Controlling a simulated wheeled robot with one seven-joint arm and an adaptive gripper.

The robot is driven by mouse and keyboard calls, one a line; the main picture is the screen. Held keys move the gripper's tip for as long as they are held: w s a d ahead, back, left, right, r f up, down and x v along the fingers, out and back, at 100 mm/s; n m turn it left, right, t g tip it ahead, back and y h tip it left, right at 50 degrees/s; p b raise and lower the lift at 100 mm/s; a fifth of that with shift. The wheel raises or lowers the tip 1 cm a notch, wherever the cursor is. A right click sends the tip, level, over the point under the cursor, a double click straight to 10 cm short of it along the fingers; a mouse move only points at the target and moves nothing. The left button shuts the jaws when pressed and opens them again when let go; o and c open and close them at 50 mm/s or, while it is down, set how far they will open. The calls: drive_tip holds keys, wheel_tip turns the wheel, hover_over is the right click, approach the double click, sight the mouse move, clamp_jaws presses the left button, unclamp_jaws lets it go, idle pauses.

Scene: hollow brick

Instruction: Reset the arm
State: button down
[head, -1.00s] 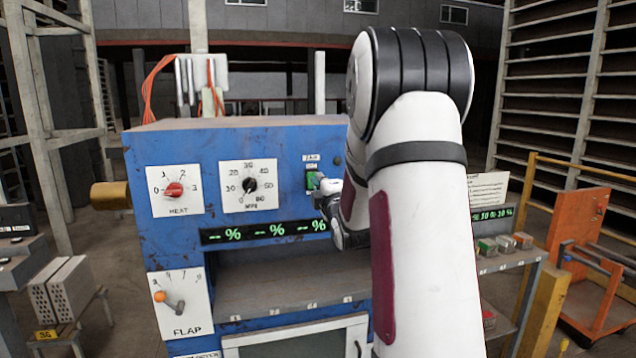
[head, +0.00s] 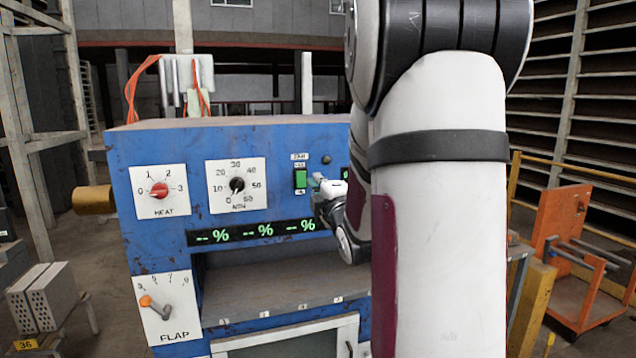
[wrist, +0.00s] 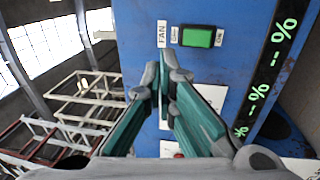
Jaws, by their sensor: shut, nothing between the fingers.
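My gripper (head: 318,181) is in front of the blue machine (head: 150,232), just right of the green fan switch (head: 300,179). Its fingers are together with nothing between them. In the wrist view my gripper (wrist: 165,78) shows its teal fingers with the tips meeting below the green fan switch (wrist: 197,37). The fingers appear apart from the switch, though the exact gap to the panel cannot be told. My white arm fills the right middle of the head view and hides part of the machine.
The panel has a red heat knob (head: 159,190), a black timer knob (head: 237,185), a flap lever (head: 155,306) and a display (head: 250,232) of green dashes. Hollow bricks (head: 40,296) stand at the lower left. An orange cart (head: 562,230) stands at the right.

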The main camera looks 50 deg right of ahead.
idle(0.3)
drive_tip(key=s+a+f+m+g+y, duration=0.2)
drive_tip(key=a+m+g+y, duration=0.4)
drive_tip(key=a, duration=1.5)
drive_tip(key=s+a+f+m+g+y, duration=0.2)
drive_tip(key=s+a, duration=0.6)
drive_tip(key=s, duration=0.1)
drive_tip(key=s+a+f+m+g+y, duration=0.2)
drive_tip(key=s+a+f+m+g, duration=0.1)
drive_tip(key=s+a, duration=0.5)
drive_tip(key=shift+s+f+m, duration=0.25)
drive_tip(key=shift+s+m, duration=0.05)
drive_tip(key=shift+s, duration=0.3)
